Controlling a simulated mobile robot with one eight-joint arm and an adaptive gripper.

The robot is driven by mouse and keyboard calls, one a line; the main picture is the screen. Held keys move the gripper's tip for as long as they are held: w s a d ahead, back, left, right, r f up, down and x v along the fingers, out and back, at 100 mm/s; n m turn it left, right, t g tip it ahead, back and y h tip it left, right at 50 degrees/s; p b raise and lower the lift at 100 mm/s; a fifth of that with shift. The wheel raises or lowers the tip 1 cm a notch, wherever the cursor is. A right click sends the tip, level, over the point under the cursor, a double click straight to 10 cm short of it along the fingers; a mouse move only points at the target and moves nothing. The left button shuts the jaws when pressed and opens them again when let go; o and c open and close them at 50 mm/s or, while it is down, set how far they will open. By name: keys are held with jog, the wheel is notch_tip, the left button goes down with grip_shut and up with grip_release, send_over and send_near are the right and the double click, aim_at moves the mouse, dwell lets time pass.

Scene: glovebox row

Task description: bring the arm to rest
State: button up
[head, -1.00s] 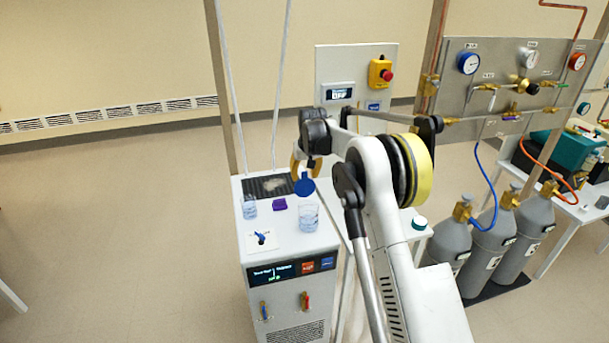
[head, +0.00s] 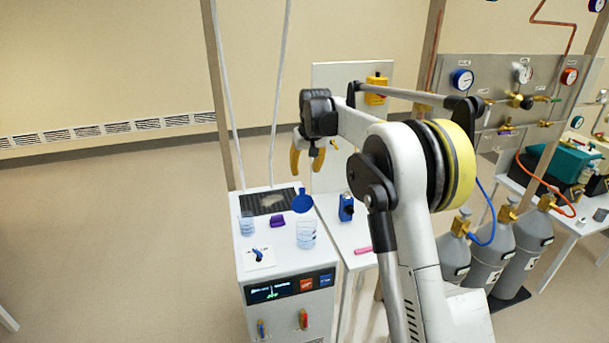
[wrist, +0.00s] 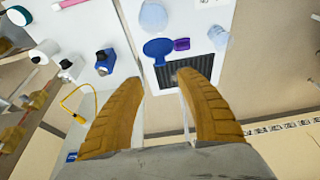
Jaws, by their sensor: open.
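My gripper (head: 307,158) is open and empty, its two orange fingers spread apart. It hangs in the air above the back of the white cabinet top, clear of everything on it. In the wrist view the fingers (wrist: 160,85) frame the dark grille (wrist: 196,66) and a blue round paddle-like piece (wrist: 158,48). My arm is raised and bent, reaching from the lower right of the head view.
A side table (head: 349,241) holds a blue device (head: 346,207). Gas cylinders (head: 491,262) stand at right. Floor at left is clear.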

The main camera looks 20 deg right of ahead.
jog(key=s+a+r+t+b, duration=0.1)
jog(key=s+a+r+b, duration=0.15)
jog(key=s, duration=0.95)
jog(key=s+a+r+t+b, duration=0.1)
jog(key=s+r+b, duration=0.2)
jog(key=s, duration=0.9)
jog(key=s+f+b, duration=0.1)
jog(key=s+f, duration=0.3)
jog(key=s, duration=0.3)
jog(key=s+a+f+b, duration=0.1)
jog(key=s+f, duration=0.3)
jog(key=s, duration=0.3)
jog(key=s+f+t+b, duration=0.1)
jog(key=s+f, duration=0.3)
jog(key=s, duration=0.3)
jog(key=shift+s+a+f, duration=0.2)
jog(key=shift+a+f, duration=0.05)
jog(key=shift+f, duration=0.05)
